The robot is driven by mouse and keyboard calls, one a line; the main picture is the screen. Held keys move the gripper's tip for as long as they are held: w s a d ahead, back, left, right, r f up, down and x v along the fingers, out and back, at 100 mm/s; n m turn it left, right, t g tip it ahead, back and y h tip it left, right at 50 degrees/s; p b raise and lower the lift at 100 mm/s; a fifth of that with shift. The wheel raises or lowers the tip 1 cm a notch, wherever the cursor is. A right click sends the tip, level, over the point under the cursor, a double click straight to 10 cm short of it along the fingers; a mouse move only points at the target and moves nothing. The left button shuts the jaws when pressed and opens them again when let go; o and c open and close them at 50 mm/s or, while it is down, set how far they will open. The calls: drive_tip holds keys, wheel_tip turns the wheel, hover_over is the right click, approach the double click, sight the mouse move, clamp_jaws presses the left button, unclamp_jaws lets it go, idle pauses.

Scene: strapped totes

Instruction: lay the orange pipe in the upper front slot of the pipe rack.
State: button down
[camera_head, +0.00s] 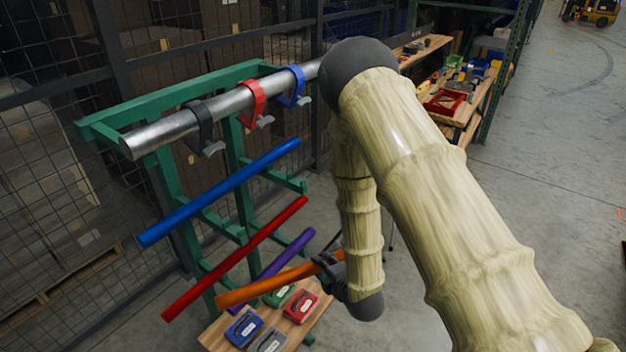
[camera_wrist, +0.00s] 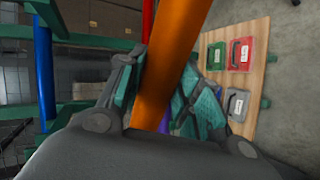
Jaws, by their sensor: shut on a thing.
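The orange pipe (camera_head: 272,285) is held by my gripper (camera_head: 330,265) near its right end, in front of the rack and close to level. In the wrist view the orange pipe (camera_wrist: 168,65) runs up between the two fingers of my gripper (camera_wrist: 178,85). The green pipe rack (camera_head: 165,185) stands at the left. A blue pipe (camera_head: 220,193) lies on its higher arms and a red pipe (camera_head: 235,258) lies lower. A purple pipe (camera_head: 285,255) shows partly behind the orange pipe. Part of the rack behind my arm is hidden.
A thick grey pipe (camera_head: 175,128) with black, red and blue clamps lies across the rack top. A low wooden board (camera_head: 225,332) with several small cases sits below the orange pipe. A wire fence (camera_head: 40,170) stands behind. Open floor (camera_head: 560,150) lies to the right.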

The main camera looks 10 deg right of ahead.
drive_tip(key=w+a+r+n+t+y+p, duration=0.1)
drive_tip(key=w+r+n+y, duration=0.3)
drive_tip(key=r, duration=0.8)
drive_tip(key=w+a+r+n+y+p, duration=0.15)
drive_tip(key=w+r+y, duration=0.4)
drive_tip(key=r, duration=0.65)
drive_tip(key=shift+p+x, duration=0.95)
drive_tip(key=shift+x, duration=3.55)
wheel_tip(320, 180, down, 8)
drive_tip(key=b, duration=0.6)
drive_tip(key=shift+r+b, duration=0.15)
drive_tip(key=shift+b, duration=0.15)
drive_tip(key=c, duration=0.9)
unclamp_jaws()
drive_tip(key=v, duration=1.2)
drive_tip(key=shift+f, duration=0.3)
